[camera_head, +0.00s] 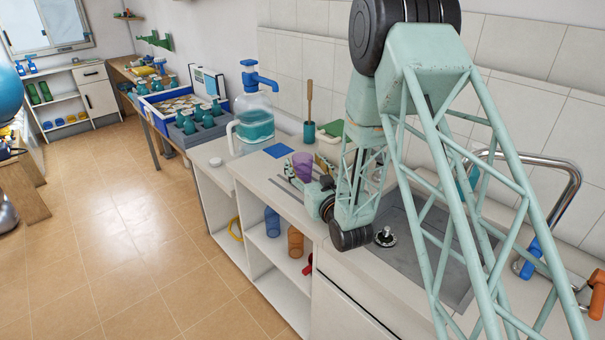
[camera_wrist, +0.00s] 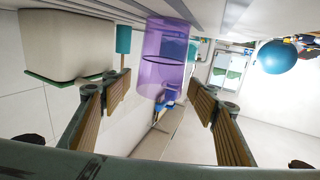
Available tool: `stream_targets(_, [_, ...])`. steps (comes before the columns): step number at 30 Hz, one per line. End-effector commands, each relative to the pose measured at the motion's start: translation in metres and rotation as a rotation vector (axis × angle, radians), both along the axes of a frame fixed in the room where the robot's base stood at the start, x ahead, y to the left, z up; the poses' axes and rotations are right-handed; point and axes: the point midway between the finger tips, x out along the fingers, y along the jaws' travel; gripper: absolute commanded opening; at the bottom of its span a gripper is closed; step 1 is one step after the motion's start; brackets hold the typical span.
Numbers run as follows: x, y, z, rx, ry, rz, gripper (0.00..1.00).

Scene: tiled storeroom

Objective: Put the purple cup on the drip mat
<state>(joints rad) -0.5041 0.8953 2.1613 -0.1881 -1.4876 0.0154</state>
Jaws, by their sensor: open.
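The translucent purple cup (camera_head: 302,166) stands on the counter in front of my gripper (camera_head: 309,186). In the wrist view, which is upside down, the cup (camera_wrist: 165,55) shows between and beyond the two fingertips of my gripper (camera_wrist: 160,88). The fingers are spread apart with a gap on both sides of the cup, and nothing is gripped. A flat blue square (camera_head: 278,150), which looks like the drip mat, lies bare on the counter just beyond the cup, towards the water jug. My arm hides part of the counter to the right.
A large water jug (camera_head: 253,115) with a blue pump stands past the blue square. A teal holder (camera_head: 309,133) with a wooden-handled tool is near the wall. A sink (camera_head: 425,240) lies right of my arm. Shelves below hold a blue (camera_head: 272,221) and an orange container (camera_head: 295,241).

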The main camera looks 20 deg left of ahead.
Motion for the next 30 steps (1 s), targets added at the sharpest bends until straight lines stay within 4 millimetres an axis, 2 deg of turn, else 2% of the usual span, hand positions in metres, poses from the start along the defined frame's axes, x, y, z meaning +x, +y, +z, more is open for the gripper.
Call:
stream_targets(7, [0.0126, 0.0107, -0.0003, 0.000, 0.000, 0.000, 0.54])
stream_targets(24, [0.0134, 0.0110, -0.0001, 0.001, 0.001, 0.000, 0.54])
stream_targets(30, [0.0134, 0.0110, -0.0001, 0.001, 0.001, 0.000, 0.37])
